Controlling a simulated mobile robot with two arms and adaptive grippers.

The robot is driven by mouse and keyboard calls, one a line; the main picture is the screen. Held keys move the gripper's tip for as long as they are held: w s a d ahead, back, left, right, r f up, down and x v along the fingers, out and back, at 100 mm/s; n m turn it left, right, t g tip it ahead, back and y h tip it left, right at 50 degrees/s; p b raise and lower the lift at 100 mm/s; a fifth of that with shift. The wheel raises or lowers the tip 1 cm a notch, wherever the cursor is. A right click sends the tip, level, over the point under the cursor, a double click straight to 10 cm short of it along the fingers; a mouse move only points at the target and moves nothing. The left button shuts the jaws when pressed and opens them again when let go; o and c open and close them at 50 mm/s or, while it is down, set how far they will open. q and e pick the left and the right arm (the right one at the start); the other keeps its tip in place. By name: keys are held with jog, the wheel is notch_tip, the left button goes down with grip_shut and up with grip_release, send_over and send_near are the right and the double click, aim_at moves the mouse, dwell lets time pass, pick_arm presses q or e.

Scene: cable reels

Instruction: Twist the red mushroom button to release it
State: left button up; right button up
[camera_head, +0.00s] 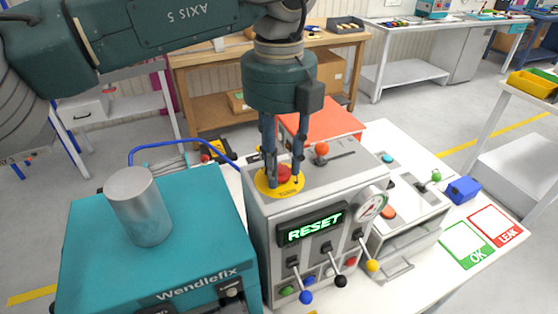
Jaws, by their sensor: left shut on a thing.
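The red mushroom button (284,173) sits on a round yellow plate (268,189) on top of the grey control box (262,222). My left gripper (282,180) points straight down over it. Its fingers stand on either side of the button and are shut on it, partly hiding it. The display (312,227) on the front of the box reads "RESET" in green letters. My right gripper is not in view.
A teal Wendlefix machine (90,245) with a grey cylinder (140,207) stands left of the box. An orange-knobbed lever (322,149) is close to the right of my fingers. Levers with coloured knobs line the box front. OK (466,244) and LEAK (495,226) mats lie right.

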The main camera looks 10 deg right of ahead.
pick_arm(q)
jog(key=shift+s+f, duration=0.1)
jog(key=shift+s, duration=0.05)
jog(key=m, duration=0.3)
jog(key=shift+m+b, duration=0.3)
jog(key=shift+m, duration=2.1)
jog(key=shift+a, duration=0.1)
